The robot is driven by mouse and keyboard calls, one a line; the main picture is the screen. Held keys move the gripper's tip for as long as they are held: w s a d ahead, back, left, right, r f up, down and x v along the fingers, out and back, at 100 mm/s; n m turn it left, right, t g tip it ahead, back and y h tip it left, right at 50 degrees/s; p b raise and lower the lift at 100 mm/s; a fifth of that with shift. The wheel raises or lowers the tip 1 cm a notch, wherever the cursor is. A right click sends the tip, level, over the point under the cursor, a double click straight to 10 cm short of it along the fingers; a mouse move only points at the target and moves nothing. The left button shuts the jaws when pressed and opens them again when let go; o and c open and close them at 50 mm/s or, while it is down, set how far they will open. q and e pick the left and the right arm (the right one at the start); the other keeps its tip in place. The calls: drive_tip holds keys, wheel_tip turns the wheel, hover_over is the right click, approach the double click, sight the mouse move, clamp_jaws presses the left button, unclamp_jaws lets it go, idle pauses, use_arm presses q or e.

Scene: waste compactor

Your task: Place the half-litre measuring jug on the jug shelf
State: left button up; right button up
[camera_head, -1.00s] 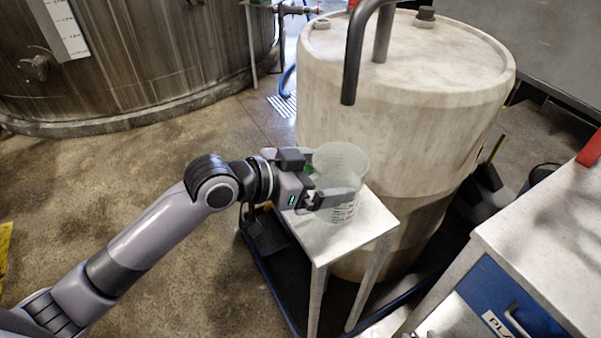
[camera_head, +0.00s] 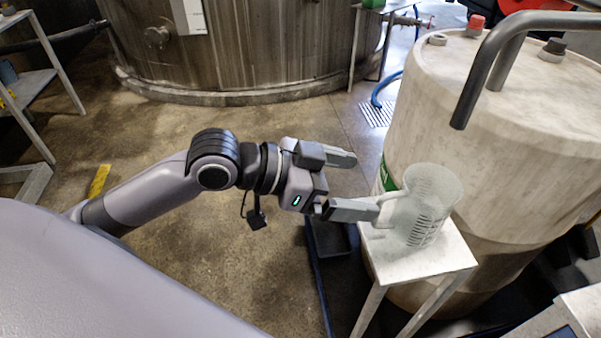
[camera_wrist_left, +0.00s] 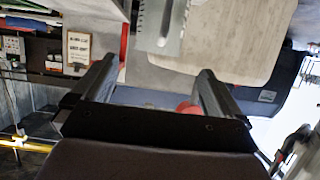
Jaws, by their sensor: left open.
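The half-litre measuring jug (camera_head: 427,203) is clear plastic with dark scale marks. It stands upright on a small pale stand (camera_head: 448,260) beside the large tank, with its handle toward my gripper. I cannot tell whether this stand is the jug shelf. My left gripper (camera_head: 364,184) is open and empty, left of the jug. Its nearer fingertip lies close to the handle in the picture; I cannot tell whether they touch. In the left wrist view, the two fingers (camera_wrist_left: 150,90) are spread with nothing between them. My right gripper is not in view.
The big off-white tank (camera_head: 480,125) with a grey pipe over it stands right behind the stand. A dark-edged base lies under the stand. A large dark vat (camera_head: 250,50) is at the back. The floor (camera_head: 250,285) on the left is mostly clear.

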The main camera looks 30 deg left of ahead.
use_arm(q)
drive_tip(key=s+a+f+n+t+y, duration=0.2)
drive_tip(key=a+f+n+y, duration=0.15)
drive_tip(key=f, duration=0.65)
drive_tip(key=s+a+f+n+t+y, duration=0.2)
drive_tip(key=a+f+n, duration=0.15)
drive_tip(key=f, duration=0.75)
drive_tip(key=s+a+f+n+g+y, duration=0.1)
drive_tip(key=s+a+f+y, duration=0.1)
drive_tip(key=s+f, duration=0.6)
drive_tip(key=shift+a+f+y, duration=0.15)
drive_tip(key=shift+a+y, duration=0.2)
drive_tip(key=shift+y, duration=0.2)
